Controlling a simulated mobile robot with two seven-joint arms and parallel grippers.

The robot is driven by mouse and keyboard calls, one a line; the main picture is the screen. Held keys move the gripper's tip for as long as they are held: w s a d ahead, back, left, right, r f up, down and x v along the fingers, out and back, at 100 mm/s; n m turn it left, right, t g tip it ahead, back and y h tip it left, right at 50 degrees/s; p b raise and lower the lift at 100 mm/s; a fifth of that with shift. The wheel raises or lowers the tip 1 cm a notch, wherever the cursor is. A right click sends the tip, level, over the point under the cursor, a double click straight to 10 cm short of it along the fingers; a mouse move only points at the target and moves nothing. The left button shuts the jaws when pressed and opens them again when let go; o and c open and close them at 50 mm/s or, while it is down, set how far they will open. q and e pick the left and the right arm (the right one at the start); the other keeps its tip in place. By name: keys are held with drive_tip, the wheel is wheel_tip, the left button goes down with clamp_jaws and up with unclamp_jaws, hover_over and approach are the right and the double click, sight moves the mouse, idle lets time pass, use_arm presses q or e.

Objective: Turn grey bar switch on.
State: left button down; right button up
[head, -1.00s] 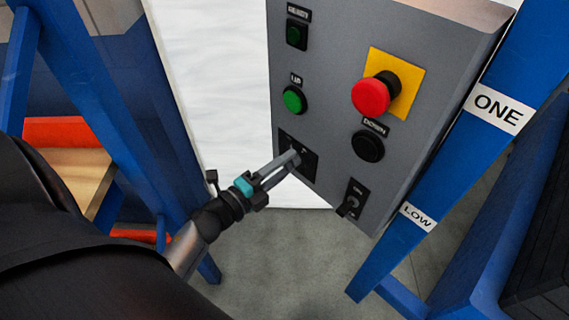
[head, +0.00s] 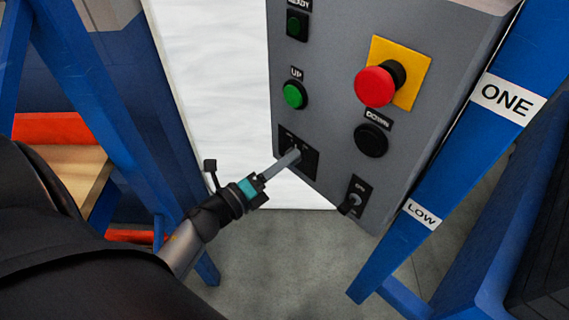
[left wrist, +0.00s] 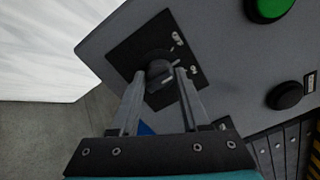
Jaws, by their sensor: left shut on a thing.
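The grey bar switch (left wrist: 158,76) is a dark round knob with a grey bar across it, on a black square plate (left wrist: 190,58) low on the grey panel. In the head view the plate (head: 311,163) shows below the green UP button, with the knob mostly hidden by my fingers. My left gripper (head: 293,156) reaches it from the lower left and is shut on the switch. In the left wrist view the fingertips (left wrist: 168,74) stand on either side of the knob. My right gripper is not in view.
The grey panel (head: 335,100) carries a green UP button (head: 294,95), a red mushroom button (head: 375,87), a black DOWN button (head: 371,140) and a small lower switch (head: 355,199). Blue posts (head: 470,140) stand to the right. Floor (head: 290,260) is open below.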

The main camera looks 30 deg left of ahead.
use_arm(q)
drive_tip(key=m+b, duration=0.2)
drive_tip(key=m, duration=0.4)
drive_tip(key=shift+m+b, duration=0.3)
idle(0.4)
drive_tip(key=shift+c, duration=1.9)
unclamp_jaws()
drive_tip(key=b+v, duration=0.2)
drive_tip(key=v, duration=1.3)
drive_tip(key=shift+s+a, duration=0.1)
